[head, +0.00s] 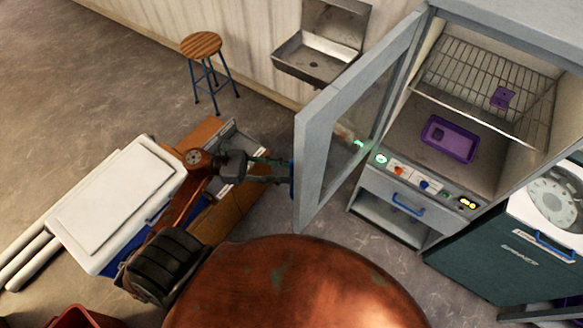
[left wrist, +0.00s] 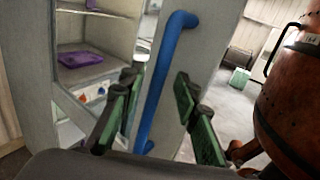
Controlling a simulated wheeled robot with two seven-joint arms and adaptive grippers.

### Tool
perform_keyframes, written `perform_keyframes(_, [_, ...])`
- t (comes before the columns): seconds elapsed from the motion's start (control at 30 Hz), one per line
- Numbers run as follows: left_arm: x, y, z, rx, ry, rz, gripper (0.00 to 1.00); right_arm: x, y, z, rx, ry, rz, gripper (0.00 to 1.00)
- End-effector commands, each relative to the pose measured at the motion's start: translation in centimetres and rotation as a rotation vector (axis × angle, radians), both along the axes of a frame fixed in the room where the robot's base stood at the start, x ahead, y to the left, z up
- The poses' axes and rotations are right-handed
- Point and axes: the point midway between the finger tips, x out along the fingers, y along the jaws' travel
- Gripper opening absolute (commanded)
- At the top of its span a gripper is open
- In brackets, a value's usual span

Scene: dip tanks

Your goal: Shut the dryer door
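The dryer door (head: 312,150) is a grey frame with a glass pane, and it stands wide open from the grey dryer cabinet (head: 437,30). Its blue bar handle (left wrist: 168,75) stands upright on the outer face in the left wrist view. My left gripper (head: 284,170) is at the door's outer face by the handle. In the left wrist view the gripper's green-padded fingers (left wrist: 157,105) are apart, one on each side of the handle with gaps showing. Whether a fingertip touches the door is unclear. My right gripper is not in view.
Inside the cabinet are a wire shelf (head: 460,75) with a purple piece (head: 503,97) and a purple tray (head: 463,126). A white-lidded box (head: 120,190) and wooden cabinet (head: 237,208) lie left. A stool (head: 203,50) and sink (head: 312,62) stand behind. A green machine (head: 490,245) stands right.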

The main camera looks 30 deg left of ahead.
Motion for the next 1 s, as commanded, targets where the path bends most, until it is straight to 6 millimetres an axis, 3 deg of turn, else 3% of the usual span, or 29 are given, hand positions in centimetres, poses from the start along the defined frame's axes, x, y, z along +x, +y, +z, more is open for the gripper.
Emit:
perform_keyframes(0.2, [1.0, -2.2, 0.2, -0.001, 0.001, 0.0, 0.29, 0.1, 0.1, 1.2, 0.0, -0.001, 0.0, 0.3])
perform_keyframes(0.57, [1.3, -2.7, 0.0, -0.002, 0.001, 0.002, 0.29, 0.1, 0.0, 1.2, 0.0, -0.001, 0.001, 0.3])
perform_keyframes(1.0, [1.3, -2.6, 0.0, -0.002, 0.002, 0.002, 0.0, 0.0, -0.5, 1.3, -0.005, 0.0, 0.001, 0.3])
